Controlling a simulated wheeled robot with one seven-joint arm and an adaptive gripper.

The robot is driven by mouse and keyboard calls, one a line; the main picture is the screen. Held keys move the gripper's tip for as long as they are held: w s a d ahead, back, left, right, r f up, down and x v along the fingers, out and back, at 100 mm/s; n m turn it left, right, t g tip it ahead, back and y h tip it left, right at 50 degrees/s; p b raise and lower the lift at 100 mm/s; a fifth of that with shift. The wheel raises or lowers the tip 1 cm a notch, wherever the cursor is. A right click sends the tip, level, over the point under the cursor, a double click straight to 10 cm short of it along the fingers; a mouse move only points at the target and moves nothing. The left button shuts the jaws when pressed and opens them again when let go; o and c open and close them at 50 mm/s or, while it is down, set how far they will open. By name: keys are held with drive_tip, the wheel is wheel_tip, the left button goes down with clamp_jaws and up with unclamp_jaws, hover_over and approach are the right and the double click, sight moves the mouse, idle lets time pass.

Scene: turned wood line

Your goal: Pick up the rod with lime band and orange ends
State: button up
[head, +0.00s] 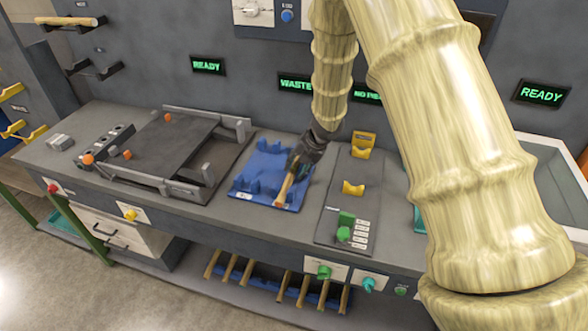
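My gripper (300,165) is dark and points down over the blue cradle tray (246,181) on the bench. A light wooden rod (286,188) shows just below it, slanting toward the tray's front edge. Its near end (279,204) looks orange-brown. The gripper and my arm hide the rod's far part, and I cannot make out a lime band. The fingers overlap the rod in this view, but whether they are closed on it is too small and dark to tell.
A dark fixture (160,150) with orange knobs stands left of the tray. A grey plate (340,205) with yellow cradles (353,188) and green blocks (345,218) lies right. Several rods (247,272) rest on a rack below the bench front. Another rod (67,21) sits on wall hooks.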

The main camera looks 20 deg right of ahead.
drive_tip(key=shift+w+a+f, duration=0.15)
drive_tip(key=shift+a+f, duration=0.05)
drive_tip(key=shift+f, duration=0.3)
clamp_jaws()
